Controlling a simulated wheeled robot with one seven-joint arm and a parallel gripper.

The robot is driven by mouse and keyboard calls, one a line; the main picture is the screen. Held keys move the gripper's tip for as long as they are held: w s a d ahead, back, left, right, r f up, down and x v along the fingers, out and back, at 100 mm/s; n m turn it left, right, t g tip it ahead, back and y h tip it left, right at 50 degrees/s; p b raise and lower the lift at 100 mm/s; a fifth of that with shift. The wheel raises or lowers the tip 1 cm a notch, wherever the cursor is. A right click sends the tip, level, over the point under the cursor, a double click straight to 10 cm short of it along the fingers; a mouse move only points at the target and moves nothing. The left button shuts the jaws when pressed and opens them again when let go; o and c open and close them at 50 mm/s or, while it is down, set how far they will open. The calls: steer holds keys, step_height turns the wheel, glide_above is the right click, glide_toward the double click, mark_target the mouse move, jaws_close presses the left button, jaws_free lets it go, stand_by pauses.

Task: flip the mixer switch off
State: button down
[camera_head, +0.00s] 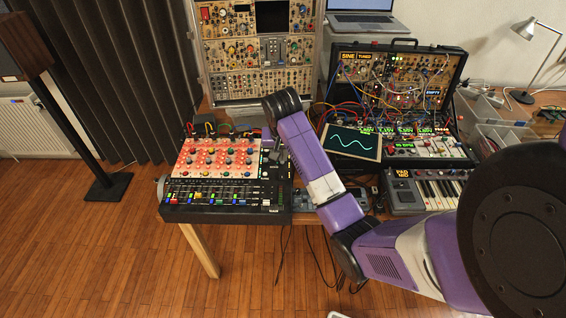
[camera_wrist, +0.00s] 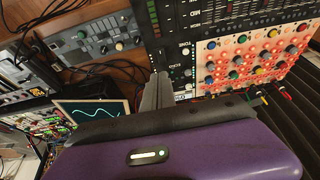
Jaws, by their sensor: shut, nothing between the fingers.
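The mixer (camera_head: 181,181), with a red-orange knob panel and rows of faders, sits on the left part of the table. In the wrist view its panel (camera_wrist: 222,48) fills the upper right. My gripper (camera_head: 280,157) is shut and empty over the mixer's right edge. In the wrist view its closed grey fingers (camera_wrist: 158,80) point at the black strip beside the knobs. Small lettering and a white patch show there near the fingers. I cannot make out the switch or its position. I cannot tell whether the fingertips touch the panel.
A small screen with a green sine wave (camera_head: 352,142) stands right of my gripper. Behind are a tall synth rack (camera_head: 262,85) and an open synth case (camera_head: 395,75). A keyboard (camera_head: 432,192) lies at the right. Cables hang below the table's front edge.

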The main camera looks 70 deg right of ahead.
steer(key=shift+v, duration=0.85)
steer(key=d+n, duration=0.1)
steer(key=n, duration=0.5)
steer(key=w+d+n+y+b, duration=0.1)
steer(key=n, duration=0.5)
steer(key=w+d+n+y+b, duration=0.1)
steer(key=n, duration=0.5)
steer(key=shift+w+d+r+g, duration=0.15)
steer(key=shift+d+r+g, duration=0.15)
steer(key=shift+r+g, duration=0.1)
